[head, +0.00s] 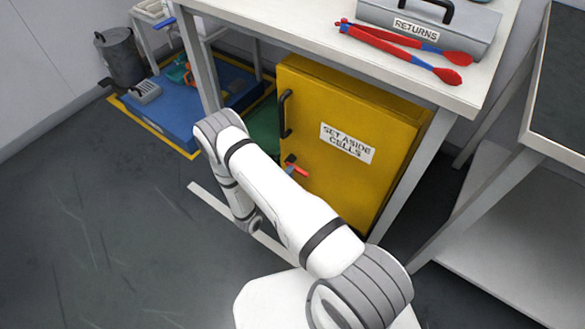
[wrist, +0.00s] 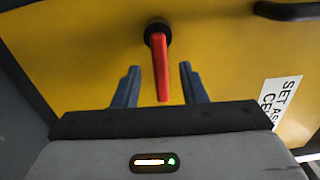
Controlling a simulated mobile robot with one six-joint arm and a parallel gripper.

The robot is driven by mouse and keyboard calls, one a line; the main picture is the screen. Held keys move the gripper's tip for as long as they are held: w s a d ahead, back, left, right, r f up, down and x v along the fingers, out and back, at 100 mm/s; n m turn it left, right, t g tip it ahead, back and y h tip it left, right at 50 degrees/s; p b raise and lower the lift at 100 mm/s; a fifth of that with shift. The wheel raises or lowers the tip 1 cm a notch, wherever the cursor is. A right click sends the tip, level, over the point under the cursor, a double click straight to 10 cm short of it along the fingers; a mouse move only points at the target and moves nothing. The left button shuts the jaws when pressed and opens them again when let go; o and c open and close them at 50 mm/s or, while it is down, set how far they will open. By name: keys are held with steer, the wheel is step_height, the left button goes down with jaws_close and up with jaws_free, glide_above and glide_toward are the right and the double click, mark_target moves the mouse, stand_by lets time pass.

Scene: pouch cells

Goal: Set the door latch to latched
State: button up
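The yellow cabinet (head: 345,150), labelled "SET ASIDE CELLS", stands under the table with its door shut. The door latch (head: 299,169) is a red lever on a black pivot, below the black door handle (head: 286,114). In the head view the lever points right and slightly down. In the wrist view the latch lever (wrist: 160,68) hangs from its pivot towards my gripper (wrist: 160,75). My gripper is open, with one blue-grey finger on each side of the lever and a visible gap on both sides. In the head view my arm hides most of the gripper.
A white table (head: 400,70) stands over the cabinet, with a leg close to my arm. On it are a grey RETURNS box (head: 440,25) and red-blue tools (head: 410,45). A blue platform (head: 190,105) is at the back left. The floor at left is clear.

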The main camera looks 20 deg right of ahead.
steer(key=v, duration=0.3)
steer(key=shift+s+a+p, duration=0.25)
steer(key=shift+a+p, duration=0.05)
steer(key=s+d+r+m+g+y+p, duration=0.1)
steer(key=s+d+r+m+g+p, duration=0.15)
steer(key=r+m+g+p, duration=0.7)
steer(key=s+d+r+m+t, duration=0.1)
steer(key=d+r+m, duration=0.3)
steer(key=r, duration=1.3)
steer(key=s+d+r+m+g+y+p, duration=0.15)
steer(key=r+m+g+p, duration=0.35)
steer(key=r+m, duration=0.6)
steer(key=s+a+r+m+t+y+p, duration=0.1)
steer(key=s+r+m+y+p, duration=0.2)
steer(key=r, duration=0.8)
steer(key=s+a+r+m+t+y+p, duration=0.2)
steer(key=s+r+m+y+p, duration=0.2)
steer(key=s+r+m+p, duration=0.3)
steer(key=s+a+r+m+t+y+p, duration=0.1)
steer(key=s+r+m+y+p, duration=0.3)
steer(key=r, duration=1.3)
steer(key=s+a+m+p, duration=0.1)
steer(key=s+m, duration=0.1)
steer(key=m, duration=0.2)
steer(key=shift+m+t+p, duration=0.35)
steer(key=shift+p, duration=0.05)
steer(key=shift+a+r+y, duration=0.1)
steer(key=shift+y, duration=0.15)
